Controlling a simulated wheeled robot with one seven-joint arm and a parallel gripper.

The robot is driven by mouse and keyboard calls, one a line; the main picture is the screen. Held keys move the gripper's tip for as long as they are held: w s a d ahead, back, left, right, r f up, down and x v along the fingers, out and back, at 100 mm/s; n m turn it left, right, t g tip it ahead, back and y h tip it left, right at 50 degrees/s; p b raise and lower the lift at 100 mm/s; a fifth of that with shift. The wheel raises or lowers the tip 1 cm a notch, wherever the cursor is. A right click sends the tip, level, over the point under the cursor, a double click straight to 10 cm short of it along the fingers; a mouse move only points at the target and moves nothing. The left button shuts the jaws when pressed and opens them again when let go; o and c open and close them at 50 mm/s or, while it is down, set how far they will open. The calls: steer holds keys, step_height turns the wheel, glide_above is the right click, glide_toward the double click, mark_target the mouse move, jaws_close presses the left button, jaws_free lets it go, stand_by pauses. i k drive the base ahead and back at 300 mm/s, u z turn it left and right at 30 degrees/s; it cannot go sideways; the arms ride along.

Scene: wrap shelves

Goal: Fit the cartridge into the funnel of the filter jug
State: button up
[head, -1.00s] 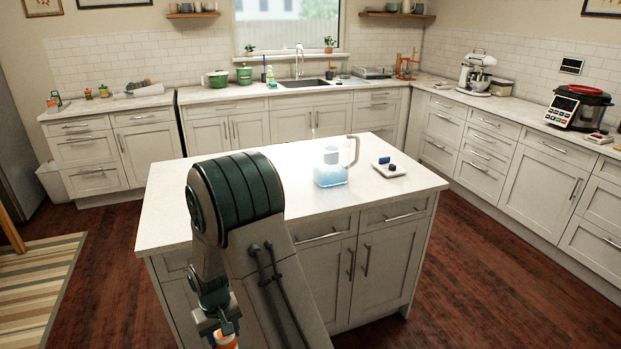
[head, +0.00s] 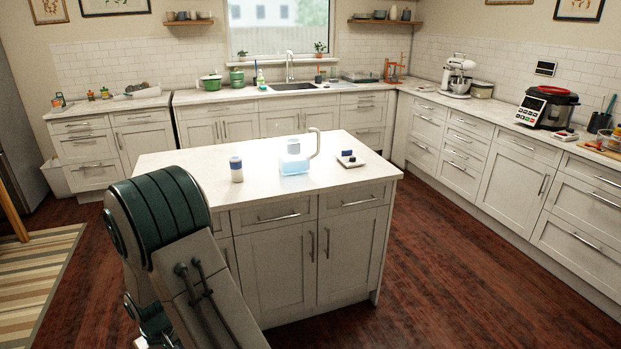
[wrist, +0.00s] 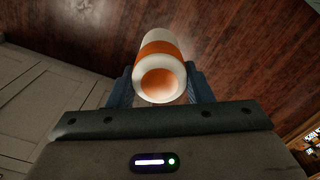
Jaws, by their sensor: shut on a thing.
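My gripper (wrist: 160,84) is shut on a white cylinder with an orange band and an orange recessed end (wrist: 163,52), seen in the wrist view over the wooden floor, low beside the cabinets. The head view does not show this held cylinder. The filter jug (head: 294,166), clear with pale blue in its lower part and a large handle on the right, stands on the island top. Its funnel inside is too small to make out clearly.
The white island top (head: 190,160) has free room around the jug. A small white tray (head: 358,163) with dark blue pieces lies right of the jug. Counters with a sink, a mixer (head: 458,75) and a cooker (head: 546,107) line the walls. Wooden floor is open to the right.

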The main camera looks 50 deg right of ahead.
mark_target(294, 153)
steer(key=z, duration=0.65)
steer(key=i, duration=0.6)
steer(key=z, duration=0.65)
